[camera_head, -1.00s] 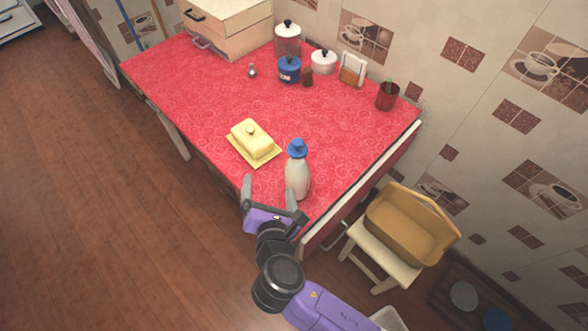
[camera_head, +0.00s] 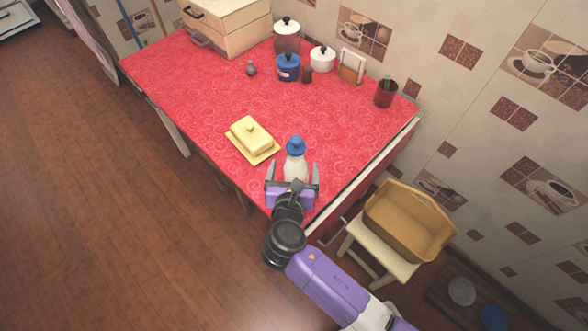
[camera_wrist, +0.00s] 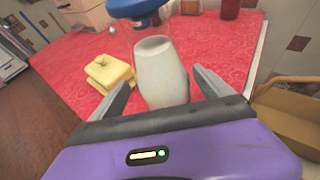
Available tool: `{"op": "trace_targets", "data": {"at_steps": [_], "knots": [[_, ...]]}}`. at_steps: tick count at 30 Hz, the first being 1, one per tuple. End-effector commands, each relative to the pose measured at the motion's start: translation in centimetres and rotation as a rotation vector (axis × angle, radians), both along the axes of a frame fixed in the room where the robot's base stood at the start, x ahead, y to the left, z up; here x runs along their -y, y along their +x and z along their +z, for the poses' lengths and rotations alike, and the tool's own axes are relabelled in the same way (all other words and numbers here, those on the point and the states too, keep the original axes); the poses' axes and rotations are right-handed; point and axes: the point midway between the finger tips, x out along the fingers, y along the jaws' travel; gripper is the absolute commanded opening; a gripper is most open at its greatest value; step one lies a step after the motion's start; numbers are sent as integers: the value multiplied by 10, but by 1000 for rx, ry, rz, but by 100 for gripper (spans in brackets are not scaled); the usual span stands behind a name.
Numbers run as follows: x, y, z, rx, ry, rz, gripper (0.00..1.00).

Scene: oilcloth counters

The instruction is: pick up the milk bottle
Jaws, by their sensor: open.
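The milk bottle (camera_head: 295,163) is pale with a blue cap and stands upright near the front corner of the red counter (camera_head: 210,100). In the wrist view the bottle (camera_wrist: 161,72) is in the middle, just beyond and between the two fingers. My gripper (camera_head: 293,172) is open, with one finger on each side of the bottle in the picture. In the wrist view the gripper (camera_wrist: 163,85) shows gaps beside the bottle, and I cannot tell how far the bottle is between the fingers. The bottle's lower part is hidden behind my gripper in the head view.
A yellow butter dish (camera_head: 251,138) stands left of the bottle. Several canisters, including a blue pot (camera_head: 288,68), and a dark red cup (camera_head: 386,93) stand at the back. A tan basket (camera_head: 408,220) sits on a stool at the right. The counter's middle is clear.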

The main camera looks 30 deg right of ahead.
Motion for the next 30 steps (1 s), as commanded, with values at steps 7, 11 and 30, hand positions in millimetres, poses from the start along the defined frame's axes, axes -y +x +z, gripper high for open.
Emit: {"op": "trace_targets", "data": {"at_steps": [7, 11, 30], "knots": [[3, 5, -3, 0, 1, 0, 90], [3, 4, -3, 1, 1, 1, 78], [2, 6, 0, 5, 1, 2, 0]]}}
